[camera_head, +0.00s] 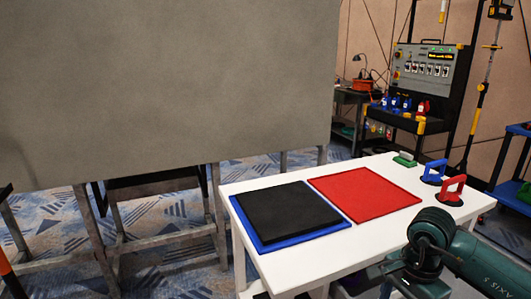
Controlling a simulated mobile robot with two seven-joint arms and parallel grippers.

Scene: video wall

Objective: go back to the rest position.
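My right arm (445,250), teal with a dark joint, comes in at the lower right, in front of the white table's right part. Its gripper is out of the picture. My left gripper does not show. On the white table (300,268) a black square panel (287,210) lies on a blue mat (292,239). A red mat (365,192) lies beside it to the right. A blue suction lifter (434,173) and a red suction lifter (452,190) stand at the table's right end. A green-based block (404,159) lies near the back edge.
A large grey wall panel (170,90) on metal legs fills the left, behind the table. A control cabinet (432,70) and a small bench (352,98) stand at the back right. A blue-edged shelf (512,195) is at the far right. Carpet shows at the lower left.

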